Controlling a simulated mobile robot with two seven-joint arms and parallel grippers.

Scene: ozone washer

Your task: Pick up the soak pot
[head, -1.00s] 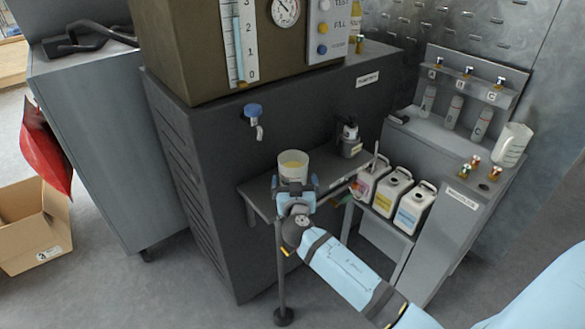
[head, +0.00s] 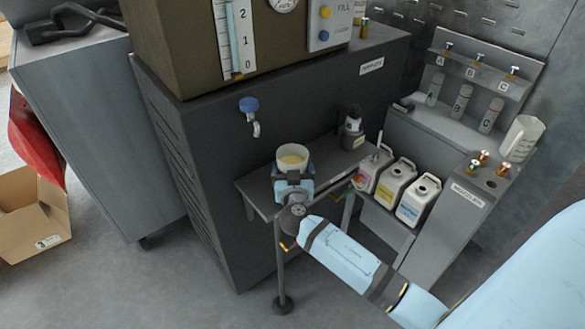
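The soak pot appears to be the pale, round, open-topped pot (head: 291,156) with yellow contents. It is upright at the small grey side shelf on the front of the dark cabinet. My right gripper (head: 293,173) is right at the pot's near side and covers its lower part. The fingers are small and partly merged with the pot, so I cannot tell whether they are closed on it or whether it touches the shelf. My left gripper is not in view.
The grey shelf (head: 335,165) carries a dark pump bottle (head: 353,127) right of the pot. A blue-handled tap (head: 249,112) juts out at upper left. Several white jugs (head: 396,182) stand lower right. A post (head: 280,265) stands below the shelf.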

